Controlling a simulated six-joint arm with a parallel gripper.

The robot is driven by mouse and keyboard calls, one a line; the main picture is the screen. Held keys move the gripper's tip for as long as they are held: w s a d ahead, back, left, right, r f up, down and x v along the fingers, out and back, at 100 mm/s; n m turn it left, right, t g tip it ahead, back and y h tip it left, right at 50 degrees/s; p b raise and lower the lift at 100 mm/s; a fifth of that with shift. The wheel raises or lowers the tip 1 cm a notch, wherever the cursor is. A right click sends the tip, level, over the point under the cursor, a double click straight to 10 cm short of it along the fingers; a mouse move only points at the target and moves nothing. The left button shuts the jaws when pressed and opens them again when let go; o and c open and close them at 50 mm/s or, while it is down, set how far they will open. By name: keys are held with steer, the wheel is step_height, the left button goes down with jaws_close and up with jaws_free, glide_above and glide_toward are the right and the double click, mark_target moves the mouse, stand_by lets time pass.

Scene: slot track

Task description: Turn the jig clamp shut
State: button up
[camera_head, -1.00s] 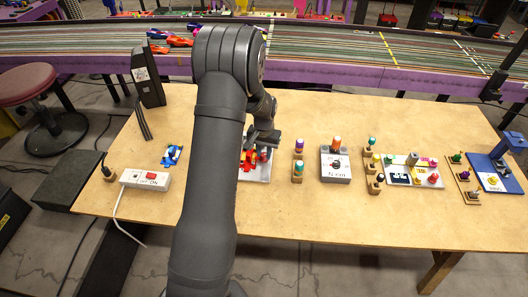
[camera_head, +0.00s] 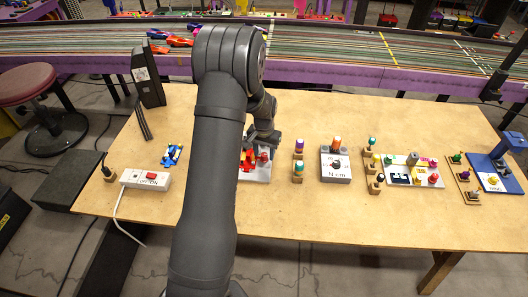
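The jig is a light plate (camera_head: 262,176) on the wooden table, partly hidden behind my arm. A red car (camera_head: 247,158) sits on it, and a small red knob (camera_head: 264,157) stands at its right side. I cannot tell how far the clamp is turned. My gripper (camera_head: 266,143) is at the jig's far side, right by the red knob. Whether it touches the knob, and whether its fingers are open or shut, is too small and hidden to tell.
Bottles in wooden holders (camera_head: 298,158) and a grey box with an orange-topped knob (camera_head: 336,165) stand right of the jig. A blue car (camera_head: 172,155) and a white power strip (camera_head: 145,180) lie left. The table's front strip is clear.

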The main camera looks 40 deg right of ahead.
mark_target(264, 154)
step_height(264, 154, up, 18)
steer(key=shift+f, duration=0.25)
stand_by(0.3)
step_height(264, 154, down, 18)
steer(key=shift+r, duration=0.2)
stand_by(0.5)
steer(key=shift+r, duration=0.1)
